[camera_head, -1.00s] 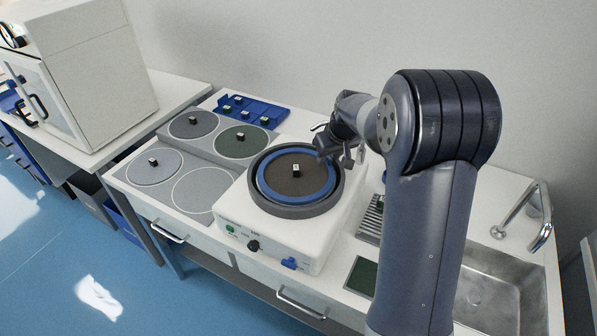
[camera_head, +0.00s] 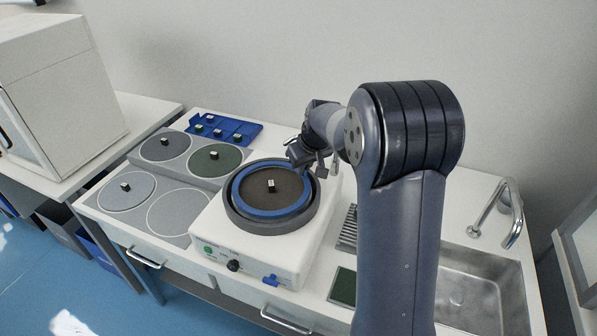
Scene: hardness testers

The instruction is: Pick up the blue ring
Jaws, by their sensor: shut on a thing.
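The blue ring (camera_head: 240,202) lies around the dark disc (camera_head: 262,199) inside the dark round bowl (camera_head: 233,221) of the white polishing machine (camera_head: 262,254). A small sample block (camera_head: 271,184) sits on the disc. My gripper (camera_head: 312,168) is at the ring's back right edge, reaching down over the bowl's rim. It is shut on the ring there. The fingertips are small and partly hidden, and I cannot tell whether the ring is lifted off its seat.
Grey panels with round discs (camera_head: 127,200) and small blocks lie left of the machine. A blue tray (camera_head: 232,126) with several blocks stands behind them. A sink (camera_head: 480,281) with a tap (camera_head: 497,212) is at right. A white cabinet (camera_head: 70,96) stands at left.

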